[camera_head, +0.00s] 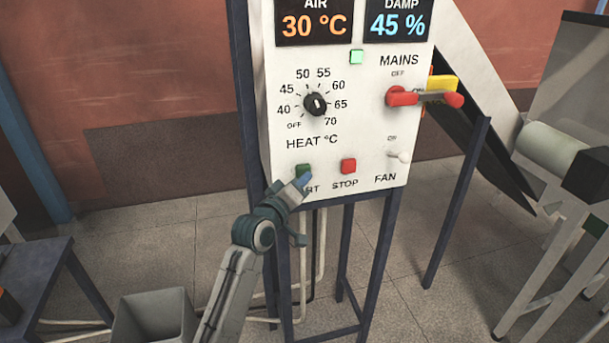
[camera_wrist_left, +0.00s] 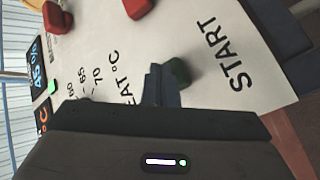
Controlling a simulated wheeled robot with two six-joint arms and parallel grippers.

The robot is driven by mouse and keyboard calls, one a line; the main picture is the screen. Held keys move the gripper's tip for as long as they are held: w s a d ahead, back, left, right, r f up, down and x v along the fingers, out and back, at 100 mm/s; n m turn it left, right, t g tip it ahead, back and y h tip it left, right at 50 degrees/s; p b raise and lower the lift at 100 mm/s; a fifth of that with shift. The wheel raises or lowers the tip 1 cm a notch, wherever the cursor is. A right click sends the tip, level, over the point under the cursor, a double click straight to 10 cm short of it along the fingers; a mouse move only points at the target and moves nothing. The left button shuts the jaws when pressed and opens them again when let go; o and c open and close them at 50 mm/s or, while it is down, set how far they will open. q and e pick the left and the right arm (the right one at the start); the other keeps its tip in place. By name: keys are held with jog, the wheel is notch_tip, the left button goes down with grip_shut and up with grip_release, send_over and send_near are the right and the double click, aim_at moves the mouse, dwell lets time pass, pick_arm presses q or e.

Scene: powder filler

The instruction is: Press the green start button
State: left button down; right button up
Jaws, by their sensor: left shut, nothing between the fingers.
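The green start button (camera_head: 302,170) sits low on the left of the white control panel (camera_head: 345,152), above a START label that my gripper partly covers. In the left wrist view the green button (camera_wrist_left: 179,71) is just beyond my fingertips, partly hidden by them. My left gripper (camera_head: 301,184) is shut and empty, with its tip at the lower edge of the button. In the left wrist view the shut fingers (camera_wrist_left: 161,84) overlap the button's near side. I cannot tell whether they touch it or whether it is pressed in. My right gripper is not in view.
The red stop button (camera_head: 348,166) is right of the green one, with the fan switch (camera_head: 400,156) beyond. The heat dial (camera_head: 316,104) and red mains handle (camera_head: 425,97) are higher. A grey bin (camera_head: 155,316) stands at lower left. A conveyor (camera_head: 555,150) is at right.

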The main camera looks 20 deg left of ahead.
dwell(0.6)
pick_arm(q)
jog(key=shift+s+d+p, duration=0.45)
jog(key=shift+s+p, duration=0.05)
jog(key=shift+s, duration=0.2)
jog(key=s+d, duration=0.1)
jog(key=s, duration=0.1)
jog(key=s+d+p, duration=0.1)
jog(key=s, duration=0.1)
jog(key=shift+d+p, duration=0.3)
jog(key=shift+d, duration=0.1)
jog(key=shift+f, duration=0.1)
dwell(0.4)
